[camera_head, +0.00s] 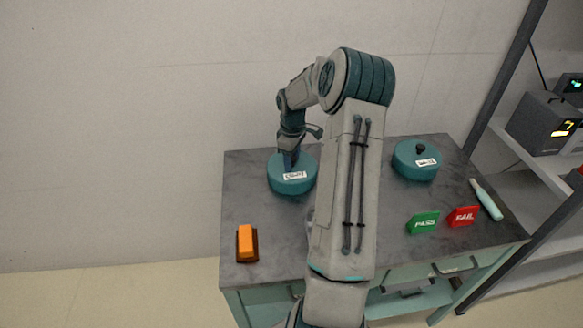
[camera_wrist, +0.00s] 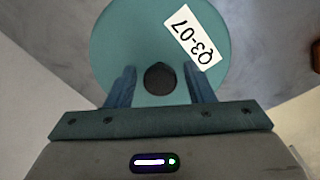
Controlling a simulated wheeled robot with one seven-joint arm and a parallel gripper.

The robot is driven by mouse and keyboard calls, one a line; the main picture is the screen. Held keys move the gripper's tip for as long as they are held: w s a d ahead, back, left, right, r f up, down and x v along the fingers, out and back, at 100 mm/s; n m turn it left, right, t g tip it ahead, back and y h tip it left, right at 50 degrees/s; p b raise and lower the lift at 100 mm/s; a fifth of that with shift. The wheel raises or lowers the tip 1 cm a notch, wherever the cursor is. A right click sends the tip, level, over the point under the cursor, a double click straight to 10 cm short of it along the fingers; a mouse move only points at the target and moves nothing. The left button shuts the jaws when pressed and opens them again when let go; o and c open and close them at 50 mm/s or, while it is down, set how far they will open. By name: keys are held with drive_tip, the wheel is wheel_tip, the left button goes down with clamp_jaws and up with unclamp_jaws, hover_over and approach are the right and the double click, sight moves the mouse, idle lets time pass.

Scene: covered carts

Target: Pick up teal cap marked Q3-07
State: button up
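The teal cap marked Q3-07 (camera_wrist: 120,35) is a round disc with a white label and a dark knob (camera_wrist: 159,78) at its centre. It also shows in the head view (camera_head: 291,182), flat on the left back part of the grey cart top. My gripper (camera_wrist: 160,82) is over this cap, its two blue fingers apart on either side of the knob. A gap shows between each finger and the knob. In the head view my gripper (camera_head: 289,163) comes down on the cap and hides its knob. Whether the fingers touch the cap's top I cannot tell.
A second teal cap (camera_head: 415,165) with a dark knob stands at the back right; its label is too small to read. A green PASS sign (camera_head: 424,223), a red FAIL sign (camera_head: 463,216), a pale teal tool (camera_head: 487,203) and an orange block (camera_head: 247,243) are on the cart top (camera_head: 278,228).

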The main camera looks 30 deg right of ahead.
drive_tip(key=c, duration=0.8)
drive_tip(key=shift+r, duration=0.15)
